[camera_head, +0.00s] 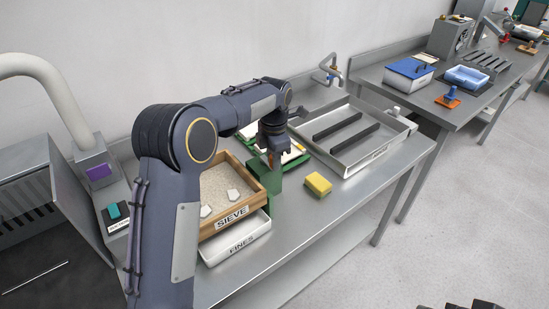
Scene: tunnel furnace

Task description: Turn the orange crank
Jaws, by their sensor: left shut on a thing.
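My left gripper (271,153) reaches down over the green post (264,201) at the right side of the sieve. It is shut on the orange crank (270,160), of which only a small orange part shows between and below the fingers. My arm and gripper hide the rest of the crank. The wooden sieve box (232,223), labelled SIEVE, holds sand-coloured grains and a few pale pieces. It sits above a white tray (235,243) labelled FINES.
A yellow sponge-like block (318,184) lies on the steel bench right of the post. A thick pale pipe (62,98) rises at the left. The bench front (300,225) is clear.

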